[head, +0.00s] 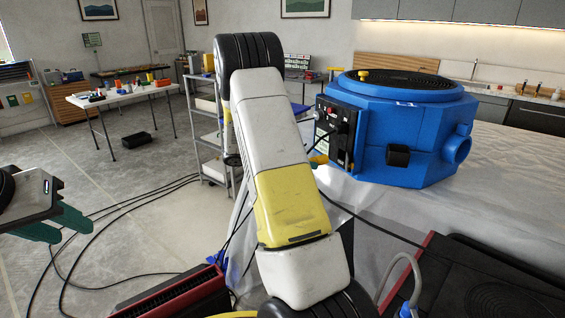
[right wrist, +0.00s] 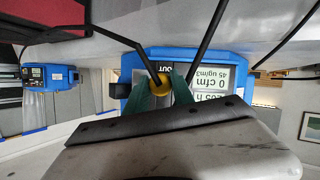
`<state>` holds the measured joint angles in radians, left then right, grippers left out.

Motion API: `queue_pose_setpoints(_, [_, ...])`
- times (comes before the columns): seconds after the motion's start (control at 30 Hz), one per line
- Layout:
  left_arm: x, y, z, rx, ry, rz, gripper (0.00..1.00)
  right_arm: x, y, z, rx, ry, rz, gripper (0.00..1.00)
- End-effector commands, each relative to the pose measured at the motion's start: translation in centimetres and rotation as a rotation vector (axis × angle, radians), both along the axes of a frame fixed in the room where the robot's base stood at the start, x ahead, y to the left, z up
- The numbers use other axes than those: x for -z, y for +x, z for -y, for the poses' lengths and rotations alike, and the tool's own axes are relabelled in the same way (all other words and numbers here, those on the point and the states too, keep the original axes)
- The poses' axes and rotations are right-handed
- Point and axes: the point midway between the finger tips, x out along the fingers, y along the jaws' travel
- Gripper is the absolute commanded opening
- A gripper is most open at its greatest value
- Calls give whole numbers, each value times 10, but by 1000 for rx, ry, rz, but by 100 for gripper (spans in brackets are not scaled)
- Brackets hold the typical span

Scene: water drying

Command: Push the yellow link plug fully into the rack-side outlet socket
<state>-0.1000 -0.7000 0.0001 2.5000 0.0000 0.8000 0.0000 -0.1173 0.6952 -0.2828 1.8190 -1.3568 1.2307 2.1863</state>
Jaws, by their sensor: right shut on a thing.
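In the right wrist view, the green fingers of my right gripper (right wrist: 160,92) are closed around the yellow link plug (right wrist: 156,81). A dark cable runs up from the plug. The plug is in front of a blue-framed panel (right wrist: 198,60) with a lit readout and an "OUT" label. The outlet socket is hidden behind the plug and fingers, and I cannot tell how deep the plug sits. In the head view my right arm hides most of this gripper. My left gripper (head: 56,226) is at the left edge, its green fingers apart and empty.
A large blue machine (head: 405,135) with a black side panel stands on a plastic-covered surface (head: 500,210) at right. A grey rack (head: 207,130) stands behind my arm. Black cables (head: 100,215) cross the floor. Red-edged cases lie in front. A white table (head: 120,95) is further back.

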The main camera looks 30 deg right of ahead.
Motion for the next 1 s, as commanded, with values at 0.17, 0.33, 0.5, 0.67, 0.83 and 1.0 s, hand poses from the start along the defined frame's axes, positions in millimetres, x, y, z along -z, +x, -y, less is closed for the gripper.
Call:
queue_pose_setpoints(0.17, [0, 0, 0, 0, 0, 0, 36, 0, 0, -2, -1, 1, -1, 0])
queue_pose_setpoints(0.33, [0, 0, 0, 0, 0, 0, 36, 0, 0, 9, 2, 1, -1, 0])
queue_pose_setpoints(0.5, [0, 0, 0, 0, 0, 0, 36, 0, 1, 25, 2, 3, 0, 0])
queue_pose_setpoints(0.67, [0, 0, 0, 0, 0, 0, 36, 0, 2, 40, 2, 3, 0, 0])
queue_pose_setpoints(0.83, [0, 0, 0, 0, 0, 0, 36, 0, 2, 51, 0, 3, -1, 0])
queue_pose_setpoints(1.0, [0, 0, 0, 0, 0, 0, 36, 0, 2, 56, 0, 3, -1, 0])
